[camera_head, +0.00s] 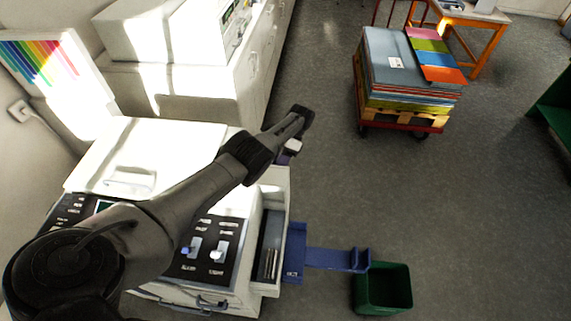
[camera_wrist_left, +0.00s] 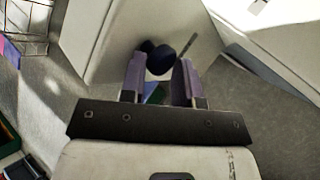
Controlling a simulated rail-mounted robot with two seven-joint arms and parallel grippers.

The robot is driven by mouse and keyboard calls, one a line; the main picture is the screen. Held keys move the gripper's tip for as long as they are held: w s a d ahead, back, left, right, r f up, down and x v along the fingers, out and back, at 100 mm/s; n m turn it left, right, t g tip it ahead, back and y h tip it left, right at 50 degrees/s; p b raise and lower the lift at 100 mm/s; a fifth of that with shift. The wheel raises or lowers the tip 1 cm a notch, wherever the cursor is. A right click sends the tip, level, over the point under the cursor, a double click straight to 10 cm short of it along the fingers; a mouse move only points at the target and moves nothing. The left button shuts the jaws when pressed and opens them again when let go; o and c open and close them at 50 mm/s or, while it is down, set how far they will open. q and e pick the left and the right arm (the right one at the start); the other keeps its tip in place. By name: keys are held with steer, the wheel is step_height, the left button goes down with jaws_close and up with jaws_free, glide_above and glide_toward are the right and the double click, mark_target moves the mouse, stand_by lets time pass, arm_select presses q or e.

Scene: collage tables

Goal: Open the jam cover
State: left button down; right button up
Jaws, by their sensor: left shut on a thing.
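The white printing machine (camera_head: 150,150) stands at the left, with a dark control panel of keys on its near side. My left arm reaches across it. My left gripper (camera_head: 290,148) is at the machine's right side, near its upper edge. In the left wrist view its two purple fingers (camera_wrist_left: 161,80) are a little apart, with a dark rounded knob (camera_wrist_left: 160,58) between their tips. A pale panel (camera_wrist_left: 105,35) lies behind the knob. I cannot tell for certain which panel is the jam cover. My right gripper is not in view.
A blue tray (camera_head: 325,258) sticks out from the machine's right side, above a green bin (camera_head: 383,288). A cart (camera_head: 405,115) with stacked coloured boards stands at the back right. White cabinets (camera_head: 215,75) line the back. The grey floor between is clear.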

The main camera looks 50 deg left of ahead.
arm_select(q)
steer(key=shift+s+a+f, duration=0.2)
steer(key=shift+s+f, duration=0.2)
steer(key=shift+f, duration=0.15)
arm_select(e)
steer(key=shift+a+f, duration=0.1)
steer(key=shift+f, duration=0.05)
arm_select(q)
steer(key=c, duration=1.2)
jaws_free()
steer(key=shift+c, duration=0.2)
steer(key=o, duration=0.3)
steer(key=shift+s+f, duration=0.1)
steer(key=shift+s, duration=0.1)
steer(key=shift+o, duration=0.7)
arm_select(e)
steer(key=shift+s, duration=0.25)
arm_select(q)
steer(key=shift+r, duration=0.2)
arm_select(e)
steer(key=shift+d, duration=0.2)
